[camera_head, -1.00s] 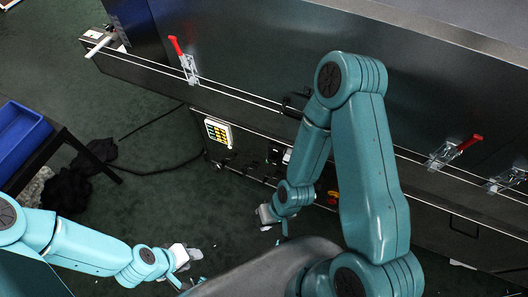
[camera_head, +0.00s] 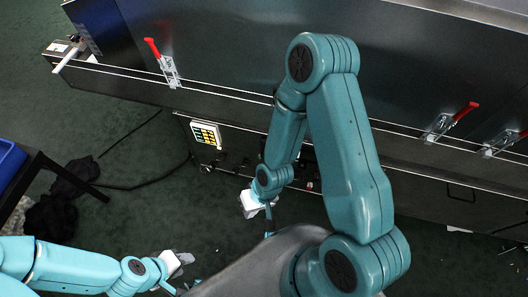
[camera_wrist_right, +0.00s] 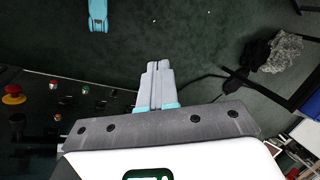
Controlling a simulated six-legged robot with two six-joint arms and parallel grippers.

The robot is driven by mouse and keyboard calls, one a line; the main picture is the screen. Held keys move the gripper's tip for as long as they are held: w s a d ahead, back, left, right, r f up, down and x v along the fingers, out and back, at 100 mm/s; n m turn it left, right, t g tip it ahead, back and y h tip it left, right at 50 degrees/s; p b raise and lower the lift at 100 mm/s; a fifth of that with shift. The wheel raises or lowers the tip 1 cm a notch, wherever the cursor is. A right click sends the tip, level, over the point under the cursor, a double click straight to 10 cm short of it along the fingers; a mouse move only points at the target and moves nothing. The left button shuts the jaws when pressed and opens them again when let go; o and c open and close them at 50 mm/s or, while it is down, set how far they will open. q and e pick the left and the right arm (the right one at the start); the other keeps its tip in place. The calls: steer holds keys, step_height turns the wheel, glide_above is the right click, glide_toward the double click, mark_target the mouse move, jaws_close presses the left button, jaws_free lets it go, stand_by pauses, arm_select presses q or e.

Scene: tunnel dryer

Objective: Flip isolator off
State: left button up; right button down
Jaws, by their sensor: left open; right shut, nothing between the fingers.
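A dark control panel (camera_wrist_right: 40,130) is at the left of the right wrist view. It carries a red button on a yellow base (camera_wrist_right: 14,94), small coloured buttons (camera_wrist_right: 54,86) and black knobs (camera_wrist_right: 17,118). I cannot tell which of these is the isolator. In the head view my right arm covers most of this part of the machine front. My right gripper (camera_wrist_right: 155,82) is shut and empty, pointing over the floor beside the panel and apart from it. It also shows in the head view (camera_head: 268,209). My left gripper (camera_head: 183,267) is open and empty, low over the floor.
The long metal dryer (camera_head: 230,50) fills the back, with red-handled clamps (camera_head: 168,68) along its rail. A dark cable (camera_head: 140,187) and black cloth (camera_head: 52,215) lie left.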

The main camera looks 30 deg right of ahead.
steer(key=w+d+f+m+h+b, duration=0.1)
steer(key=w+d+f+b, duration=0.25)
steer(key=w+b, duration=0.4)
steer(key=w+d+f+m+h+b, duration=0.1)
steer(key=w+d+f+m+b, duration=0.2)
steer(key=w+b, duration=0.45)
arm_select(q)
step_height(320, 180, down, 27)
steer(key=b, duration=0.9)
arm_select(e)
steer(key=w+d+r+m+h, duration=0.1)
steer(key=d+r+h, duration=0.1)
steer(key=d, duration=0.3)
steer(key=w+d+r+m+t+h, duration=0.1)
steer(key=d+r+m+h, duration=0.1)
steer(key=d+r, duration=0.1)
steer(key=shift+w+d+r+m, duration=0.25)
steer(key=shift+d+r+m, duration=0.05)
steer(key=shift+d, duration=0.6)
arm_select(q)
steer(key=shift+d, duration=0.1)
